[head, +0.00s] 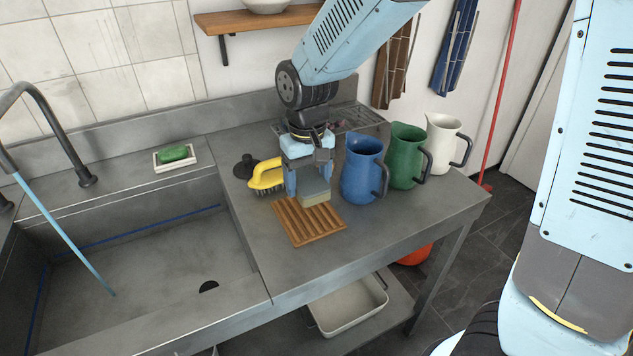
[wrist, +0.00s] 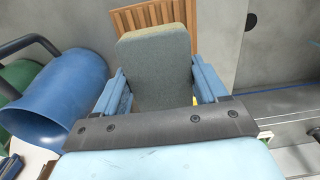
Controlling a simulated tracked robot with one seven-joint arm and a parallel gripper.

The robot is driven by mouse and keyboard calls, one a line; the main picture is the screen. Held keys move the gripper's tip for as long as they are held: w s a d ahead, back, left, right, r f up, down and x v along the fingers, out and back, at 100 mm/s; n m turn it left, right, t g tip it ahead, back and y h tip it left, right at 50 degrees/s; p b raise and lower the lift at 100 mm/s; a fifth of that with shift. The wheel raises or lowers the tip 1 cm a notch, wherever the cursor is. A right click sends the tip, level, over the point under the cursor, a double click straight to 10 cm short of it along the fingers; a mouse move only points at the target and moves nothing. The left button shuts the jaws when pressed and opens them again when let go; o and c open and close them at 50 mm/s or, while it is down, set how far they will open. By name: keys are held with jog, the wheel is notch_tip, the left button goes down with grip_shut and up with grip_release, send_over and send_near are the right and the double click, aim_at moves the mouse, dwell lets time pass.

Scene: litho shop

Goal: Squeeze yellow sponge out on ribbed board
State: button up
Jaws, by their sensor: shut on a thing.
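My gripper (head: 308,178) points down and is shut on the yellow sponge (head: 315,198), a block with a grey-green face and a dull yellow side. In the wrist view the sponge (wrist: 155,60) sits between the two blue fingers. The ribbed board (head: 303,227) is brown wood and lies flat on the steel counter near the sink. The sponge is over its back right part; I cannot tell if they touch. The board's slats (wrist: 158,14) also show beyond the sponge in the wrist view.
A blue jug (head: 361,170) stands close right of my gripper, with a green jug (head: 407,155) and a white jug (head: 443,145) beyond. A yellow-handled brush (head: 265,175) lies close left. The sink (head: 150,265) is on the left. The counter's front is clear.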

aim_at(308, 214)
jog(key=shift+w+a+f, duration=0.2)
jog(key=shift+w+f, duration=0.25)
jog(key=shift+f, duration=2.9)
jog(key=shift+f, duration=0.4)
jog(key=shift+s+d+f, duration=0.1)
jog(key=shift+s+f, duration=0.05)
jog(key=shift+f, duration=0.05)
dwell(0.7)
jog(key=shift+r, duration=0.1)
jog(key=shift+r, duration=3.5)
